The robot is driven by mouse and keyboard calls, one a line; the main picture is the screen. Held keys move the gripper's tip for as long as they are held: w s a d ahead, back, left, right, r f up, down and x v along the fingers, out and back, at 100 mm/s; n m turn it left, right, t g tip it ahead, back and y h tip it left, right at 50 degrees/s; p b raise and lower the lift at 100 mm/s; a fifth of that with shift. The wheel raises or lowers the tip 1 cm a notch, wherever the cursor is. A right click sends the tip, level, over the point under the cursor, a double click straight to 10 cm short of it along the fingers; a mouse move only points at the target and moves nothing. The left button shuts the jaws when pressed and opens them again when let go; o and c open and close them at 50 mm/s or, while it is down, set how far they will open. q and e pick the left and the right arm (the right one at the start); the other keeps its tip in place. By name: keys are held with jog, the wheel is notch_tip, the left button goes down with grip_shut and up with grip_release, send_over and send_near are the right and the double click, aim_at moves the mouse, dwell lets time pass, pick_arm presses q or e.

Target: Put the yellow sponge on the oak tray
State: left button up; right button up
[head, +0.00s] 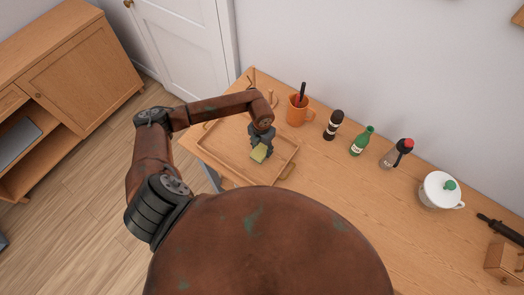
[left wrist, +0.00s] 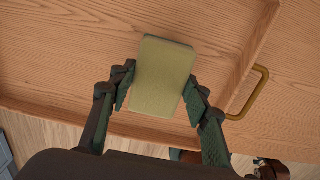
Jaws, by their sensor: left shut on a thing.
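The yellow sponge (head: 259,153) is a small block held between the fingers of my left gripper (head: 261,142). In the left wrist view the sponge (left wrist: 163,76) shows as a dull yellow-green slab between the two fingers (left wrist: 160,95). The oak tray (head: 214,144) is a shallow wooden tray with raised rims and a brass handle (left wrist: 248,93), lying on the table. The sponge is over the tray's inside in both views. I cannot tell whether it touches the tray floor. My right gripper is in neither view.
A wooden cabinet (head: 85,70) stands at the left.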

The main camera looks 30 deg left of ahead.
aim_at(262, 149)
pick_arm(q)
notch_tip(262, 149, down, 2)
jog(key=shift+s+d+f+p, duration=0.1)
jog(key=shift+p, duration=0.45)
jog(key=shift+f, duration=0.25)
jog(key=shift+f, duration=0.1)
jog(key=shift+f, duration=0.15)
jog(key=o, duration=1.1)
